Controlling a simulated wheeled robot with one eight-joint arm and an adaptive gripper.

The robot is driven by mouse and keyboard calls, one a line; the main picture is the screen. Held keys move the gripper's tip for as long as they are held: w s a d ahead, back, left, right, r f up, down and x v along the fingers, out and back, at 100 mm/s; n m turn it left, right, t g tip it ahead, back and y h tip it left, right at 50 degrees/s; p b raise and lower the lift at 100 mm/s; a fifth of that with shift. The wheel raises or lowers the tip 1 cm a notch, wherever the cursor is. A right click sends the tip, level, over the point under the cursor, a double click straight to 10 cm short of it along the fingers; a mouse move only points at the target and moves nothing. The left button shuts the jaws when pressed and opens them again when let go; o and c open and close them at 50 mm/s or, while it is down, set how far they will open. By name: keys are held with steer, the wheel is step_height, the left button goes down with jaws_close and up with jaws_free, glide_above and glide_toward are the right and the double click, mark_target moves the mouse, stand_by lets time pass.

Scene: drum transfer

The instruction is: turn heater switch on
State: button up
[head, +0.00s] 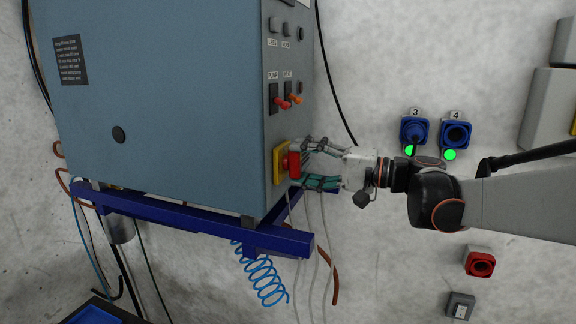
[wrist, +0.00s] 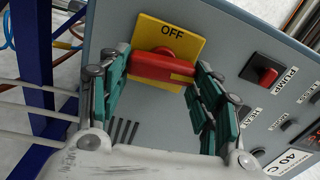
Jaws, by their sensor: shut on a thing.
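A red rotary switch handle (head: 293,163) sits on a yellow plate (head: 279,160) low on the side of the blue-grey heater cabinet (head: 165,110). In the wrist view the red handle (wrist: 160,68) lies nearly level across the picture, with the yellow plate (wrist: 190,45) marked OFF behind it. My gripper (head: 304,163) reaches in from the right and is shut on the handle. In the wrist view its green-padded fingers (wrist: 163,70) stand at either end of the handle. The finger contact is partly hidden.
Two small red-tipped switches (head: 283,103) are above the handle; the wrist view shows PUMP and HEAT labels there. A blue frame (head: 190,215) carries the cabinet. Cables hang below my gripper. Wall sockets 3 (head: 414,131) and 4 (head: 457,134) have green lights below.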

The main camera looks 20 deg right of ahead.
steer(key=shift+m, duration=0.6)
steer(key=o, duration=1.1)
steer(key=shift+c, duration=0.2)
steer(key=shift+d, duration=0.1)
steer(key=v, duration=1.2)
steer(key=shift+f, duration=0.1)
